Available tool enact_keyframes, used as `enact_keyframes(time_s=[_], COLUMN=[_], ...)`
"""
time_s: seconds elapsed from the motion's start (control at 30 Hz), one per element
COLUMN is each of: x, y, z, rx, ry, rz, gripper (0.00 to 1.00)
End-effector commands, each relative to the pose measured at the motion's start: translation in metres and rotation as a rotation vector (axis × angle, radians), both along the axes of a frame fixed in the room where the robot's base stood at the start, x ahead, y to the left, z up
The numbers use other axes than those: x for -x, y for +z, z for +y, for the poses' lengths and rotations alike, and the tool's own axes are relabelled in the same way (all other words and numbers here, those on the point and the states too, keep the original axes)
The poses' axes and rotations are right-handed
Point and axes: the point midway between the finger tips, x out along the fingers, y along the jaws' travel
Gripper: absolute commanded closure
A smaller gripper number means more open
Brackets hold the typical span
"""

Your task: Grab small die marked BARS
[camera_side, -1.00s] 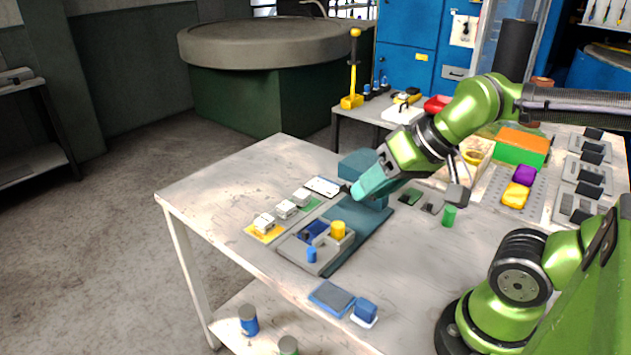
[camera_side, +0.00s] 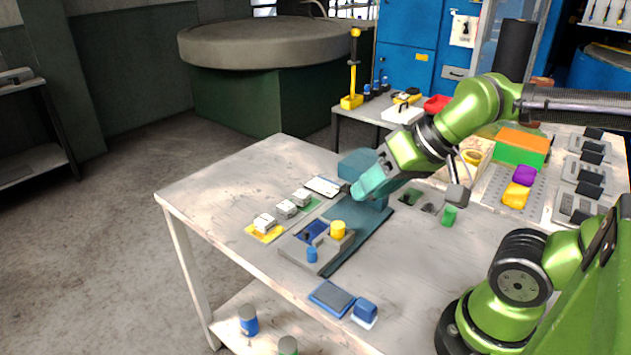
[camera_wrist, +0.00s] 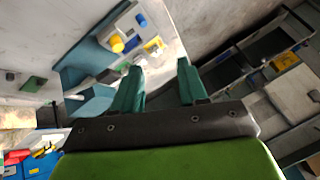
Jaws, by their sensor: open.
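Several small pale grey blocks stand in a row left of the press-like fixture. One block (camera_side: 264,222) is on a yellow plate (camera_side: 262,235), another (camera_side: 286,208) is further back, and a third (camera_side: 301,196) is by a green plate. Their markings are too small to read, so I cannot tell which is BARS. My gripper (camera_side: 359,192) is above the teal fixture base, to the right of the row, and empty. In the wrist view my gripper (camera_wrist: 160,78) has its two teal fingers apart. A yellow plate with a pale block (camera_wrist: 154,45) shows beyond them.
The teal fixture base (camera_side: 372,232) has a teal block (camera_side: 357,165) at its back. A grey tray (camera_side: 292,249) holds a yellow cylinder (camera_side: 338,229) and a blue peg (camera_side: 312,255). A blue pad (camera_side: 331,297) lies in front. The table's left end is clear.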

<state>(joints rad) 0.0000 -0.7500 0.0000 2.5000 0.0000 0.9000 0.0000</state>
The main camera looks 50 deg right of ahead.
Motion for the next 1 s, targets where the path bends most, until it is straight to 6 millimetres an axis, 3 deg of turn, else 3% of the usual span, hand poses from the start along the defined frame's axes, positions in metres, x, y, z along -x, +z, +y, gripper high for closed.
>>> enact_keyframes(time_s=[0.33, 0.53, 0.87, 1.0], x=[0.0, 0.0, -0.001, -0.021], y=[0.0, 0.0, -0.007, -0.016], z=[0.0, 0.0, 0.001, 0.001], rx=[0.0, 0.0, 0.0, 0.004], ry=[0.0, 0.0, 0.002, 0.008], rz=[0.0, 0.0, 0.028, 0.108], gripper=[0.56, 0.28, 0.28, 0.28])
